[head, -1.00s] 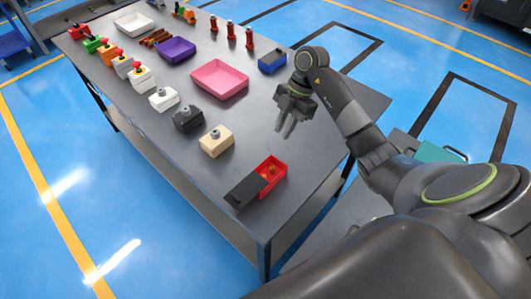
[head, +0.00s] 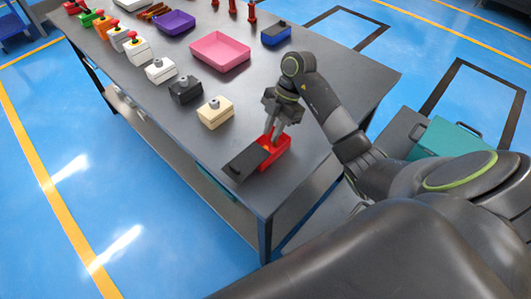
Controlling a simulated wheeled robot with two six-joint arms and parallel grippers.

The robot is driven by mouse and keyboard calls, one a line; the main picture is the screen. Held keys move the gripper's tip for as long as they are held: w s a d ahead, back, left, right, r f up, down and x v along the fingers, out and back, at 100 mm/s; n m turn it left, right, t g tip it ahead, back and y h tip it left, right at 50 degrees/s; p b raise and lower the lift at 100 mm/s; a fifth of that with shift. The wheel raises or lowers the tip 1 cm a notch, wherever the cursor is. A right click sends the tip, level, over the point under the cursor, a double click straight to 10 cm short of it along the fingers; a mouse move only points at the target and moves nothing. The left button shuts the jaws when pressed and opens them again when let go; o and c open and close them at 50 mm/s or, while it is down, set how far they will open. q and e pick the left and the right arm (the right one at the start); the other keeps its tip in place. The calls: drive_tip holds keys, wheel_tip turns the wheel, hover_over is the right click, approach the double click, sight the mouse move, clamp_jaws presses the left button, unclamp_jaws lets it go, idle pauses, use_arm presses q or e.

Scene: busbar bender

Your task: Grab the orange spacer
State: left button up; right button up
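A red box (head: 281,156) with a dark sliding lid (head: 245,163) pulled partway off stands near the front corner of the table. A small orange piece, likely the orange spacer (head: 265,148), shows inside the box at the lid's edge, partly hidden. My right gripper (head: 270,139) points down into the open part of the box, just above or beside the orange piece. Its two fingers look slightly apart, with nothing seen between them; the tips are partly hard to make out. My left gripper is not in view.
On the dark table (head: 180,125), a beige block (head: 215,115), a black block (head: 185,92) and a white block (head: 160,70) stand left of the box. A pink tray (head: 220,52) and a blue box (head: 276,35) lie farther back.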

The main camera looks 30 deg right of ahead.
sight(266, 147)
drive_tip(key=shift+a+f, duration=0.15)
drive_tip(key=shift+f, duration=0.1)
drive_tip(key=p+x, duration=0.1)
drive_tip(key=x, duration=0.2)
drive_tip(key=shift+a+f+p, duration=0.1)
drive_tip(key=shift+f+p, duration=0.2)
drive_tip(key=shift+p, duration=0.05)
drive_tip(key=shift+a+f, duration=0.15)
drive_tip(key=shift+f, duration=0.35)
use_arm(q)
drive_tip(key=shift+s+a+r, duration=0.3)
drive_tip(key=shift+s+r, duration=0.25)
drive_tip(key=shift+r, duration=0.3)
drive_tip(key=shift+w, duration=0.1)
use_arm(e)
clamp_jaws()
